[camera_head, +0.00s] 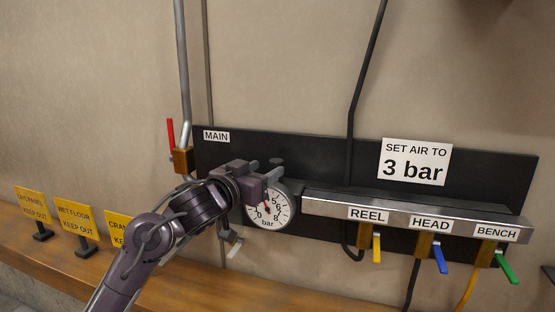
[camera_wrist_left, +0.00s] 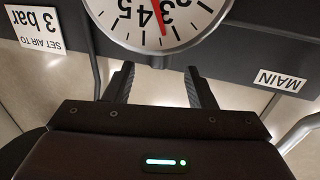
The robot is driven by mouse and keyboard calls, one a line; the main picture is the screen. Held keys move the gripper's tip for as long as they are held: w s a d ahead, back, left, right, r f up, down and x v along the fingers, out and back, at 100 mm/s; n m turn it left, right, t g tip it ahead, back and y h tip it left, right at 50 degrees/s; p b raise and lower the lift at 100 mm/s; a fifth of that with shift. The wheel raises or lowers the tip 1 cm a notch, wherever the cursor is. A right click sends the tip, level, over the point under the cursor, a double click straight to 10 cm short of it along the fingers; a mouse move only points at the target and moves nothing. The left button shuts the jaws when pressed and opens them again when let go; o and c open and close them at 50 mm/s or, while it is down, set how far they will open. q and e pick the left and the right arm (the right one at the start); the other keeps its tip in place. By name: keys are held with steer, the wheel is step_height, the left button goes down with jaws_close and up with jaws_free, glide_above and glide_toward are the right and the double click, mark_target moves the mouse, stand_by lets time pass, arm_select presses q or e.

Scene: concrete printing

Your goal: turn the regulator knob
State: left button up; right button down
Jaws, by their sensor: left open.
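The round white pressure gauge (camera_head: 267,212) sits on the black wall panel, with a red needle pointing up and slightly left. In the left wrist view the gauge (camera_wrist_left: 190,25) appears upside down at the top, its needle near the 3 and 4. My left gripper (camera_head: 268,175) is at the gauge's upper edge. In the left wrist view its two fingers (camera_wrist_left: 158,85) are spread apart with nothing clearly held between them. The regulator knob is not clearly visible; my gripper covers much of the area above the gauge. My right gripper is out of view.
A "SET AIR TO 3 bar" sign (camera_head: 415,161) is on the black panel (camera_head: 320,157). A metal manifold (camera_head: 330,206) carries yellow, blue and green valve levers. A red lever (camera_head: 170,132) stands at the left near the MAIN label. Yellow signs (camera_head: 76,220) stand on the wooden ledge.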

mark_target(272, 164)
arm_select(q)
steer(key=p+x, duration=0.1)
steer(key=x, duration=0.2)
steer(key=shift+w+d+r, duration=0.1)
steer(key=shift+p+x, duration=0.4)
steer(key=shift+x, duration=0.8)
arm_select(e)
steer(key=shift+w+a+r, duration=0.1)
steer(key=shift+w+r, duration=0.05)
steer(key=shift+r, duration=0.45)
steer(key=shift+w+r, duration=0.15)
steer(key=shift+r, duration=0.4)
arm_select(q)
steer(key=shift+f, duration=0.25)
steer(key=c, duration=0.9)
steer(key=n+t+y+b, duration=0.1)
steer(key=y+b, duration=0.1)
steer(key=b, duration=0.1)
steer(key=n+t+y+b, duration=0.1)
steer(key=n+y+b, duration=0.1)
steer(key=y+b, duration=0.1)
steer(key=shift+f+n, duration=0.15)
steer(key=shift+n, duration=0.15)
steer(key=shift+c, duration=0.2)
steer(key=shift+r+n+t+y+b, duration=0.2)
steer(key=shift+n+t+y+b, duration=0.25)
steer(key=shift+y, duration=0.35)
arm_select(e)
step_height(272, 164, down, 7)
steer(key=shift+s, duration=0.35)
